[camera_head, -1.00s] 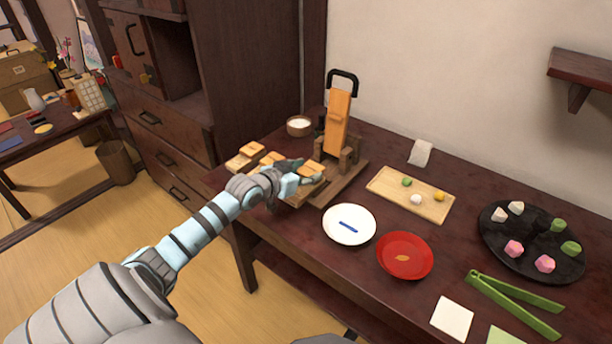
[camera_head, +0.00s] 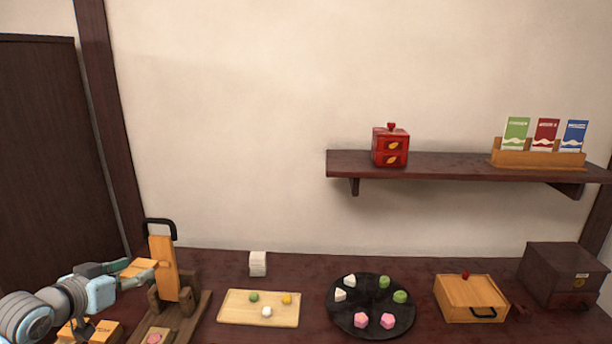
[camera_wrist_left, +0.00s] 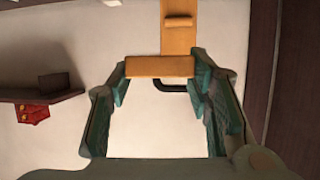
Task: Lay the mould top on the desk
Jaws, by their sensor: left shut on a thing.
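My left gripper (camera_head: 130,275) is at the left of the head view, shut on a flat light-wood block, which I take to be the mould top (camera_head: 139,267). The block is held above the desk (camera_head: 240,330), beside the raised lever. In the left wrist view the mould top (camera_wrist_left: 160,66) spans the gap between my fingertips (camera_wrist_left: 162,75). The wooden press (camera_head: 165,270) stands below and right, its lever upright with a black handle. A pink piece (camera_head: 154,338) shows on its base. My right gripper is not in view.
More light-wood blocks (camera_head: 98,330) lie at the lower left, partly hidden by my arm. A wooden board (camera_head: 235,312) with small balls, a black plate (camera_head: 370,326) of sweets and a wooden box (camera_head: 460,295) stand to the right. A shelf (camera_head: 440,168) hangs above.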

